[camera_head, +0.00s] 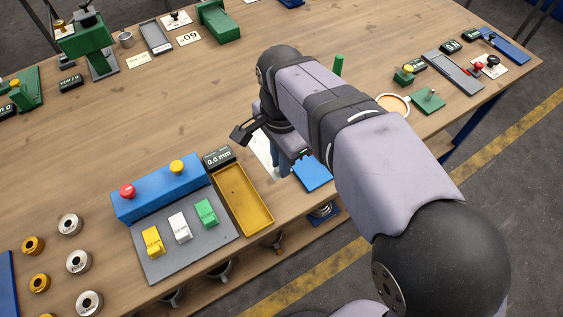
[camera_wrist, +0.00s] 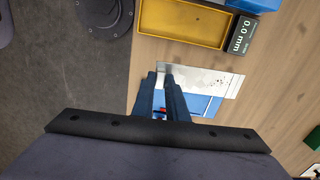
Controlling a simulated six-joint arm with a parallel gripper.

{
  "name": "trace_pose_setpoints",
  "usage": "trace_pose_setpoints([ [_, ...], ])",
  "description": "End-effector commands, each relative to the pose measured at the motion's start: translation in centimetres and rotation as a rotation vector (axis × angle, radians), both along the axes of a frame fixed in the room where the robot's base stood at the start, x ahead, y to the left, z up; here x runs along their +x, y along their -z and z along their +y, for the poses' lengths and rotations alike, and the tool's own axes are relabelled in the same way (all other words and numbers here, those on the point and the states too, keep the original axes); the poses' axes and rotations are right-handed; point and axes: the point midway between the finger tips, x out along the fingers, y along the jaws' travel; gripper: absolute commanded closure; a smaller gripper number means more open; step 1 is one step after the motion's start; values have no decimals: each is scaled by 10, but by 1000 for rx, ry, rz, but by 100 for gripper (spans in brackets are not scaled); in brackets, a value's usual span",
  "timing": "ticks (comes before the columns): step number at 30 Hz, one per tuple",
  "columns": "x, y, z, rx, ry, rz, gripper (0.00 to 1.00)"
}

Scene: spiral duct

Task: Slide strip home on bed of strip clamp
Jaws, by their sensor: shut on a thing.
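My gripper (camera_wrist: 160,72) points down at the front edge of the wooden table, its two dark blue fingers close together. It is shut on a thin pale strip (camera_wrist: 168,69), of which only a little shows at the fingertips. The blue strip clamp (camera_wrist: 207,105) lies beside the fingers, with a small red part between them. In the head view the blue clamp (camera_head: 313,174) shows right of the fingers, partly behind my arm. How the strip sits on the clamp's bed is hidden.
A white printed sheet (camera_wrist: 210,80) lies by the clamp. A yellow tray (camera_head: 243,198) and a 0.0 mm display (camera_head: 218,158) stand to its left. Further left is a blue box (camera_head: 160,188) with red and yellow buttons. An orange-filled cup (camera_head: 393,103) stands behind my arm.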

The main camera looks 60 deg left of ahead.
Motion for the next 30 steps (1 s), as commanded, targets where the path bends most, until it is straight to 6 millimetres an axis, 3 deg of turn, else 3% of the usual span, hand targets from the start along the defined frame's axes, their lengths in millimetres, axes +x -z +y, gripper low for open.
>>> trace_pose_setpoints([
  [30, 0, -68, 0, 0, 0, 0, 100],
])
